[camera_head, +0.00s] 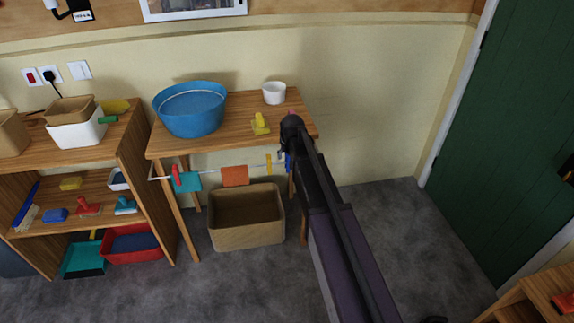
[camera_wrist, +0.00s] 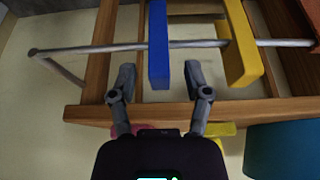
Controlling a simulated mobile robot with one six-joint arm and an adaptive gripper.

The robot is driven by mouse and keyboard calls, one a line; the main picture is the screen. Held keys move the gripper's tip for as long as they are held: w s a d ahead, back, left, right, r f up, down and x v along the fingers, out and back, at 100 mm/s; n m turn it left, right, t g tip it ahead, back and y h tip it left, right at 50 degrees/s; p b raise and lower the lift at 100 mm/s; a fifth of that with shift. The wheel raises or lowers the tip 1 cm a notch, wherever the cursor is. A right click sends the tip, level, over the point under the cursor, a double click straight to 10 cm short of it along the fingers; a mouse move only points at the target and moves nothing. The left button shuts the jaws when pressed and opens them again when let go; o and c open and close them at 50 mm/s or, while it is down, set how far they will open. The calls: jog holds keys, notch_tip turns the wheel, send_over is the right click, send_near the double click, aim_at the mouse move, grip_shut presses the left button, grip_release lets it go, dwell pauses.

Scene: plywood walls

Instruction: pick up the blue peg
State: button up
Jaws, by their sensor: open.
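The blue peg (camera_wrist: 157,45) hangs on a thin pale rail (camera_wrist: 100,48) in the wrist view, with one end between my fingertips. My gripper (camera_wrist: 159,78) is open, with one finger on each side of that end and a visible gap at both sides. In the head view a small bit of the blue peg (camera_head: 288,162) shows at the right end of the rail, mostly hidden by my arm and gripper (camera_head: 283,155).
A yellow peg (camera_wrist: 240,45) hangs on the rail close to the right of the blue one in the wrist view. The wooden table (camera_head: 225,128) holds a blue basin (camera_head: 190,110) and white bowl (camera_head: 274,93). Teal and orange cloths (camera_head: 235,176) hang farther left.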

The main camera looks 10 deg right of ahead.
jog(key=shift+b+x, duration=0.5)
jog(key=shift+x, duration=0.35)
jog(key=c, duration=0.9)
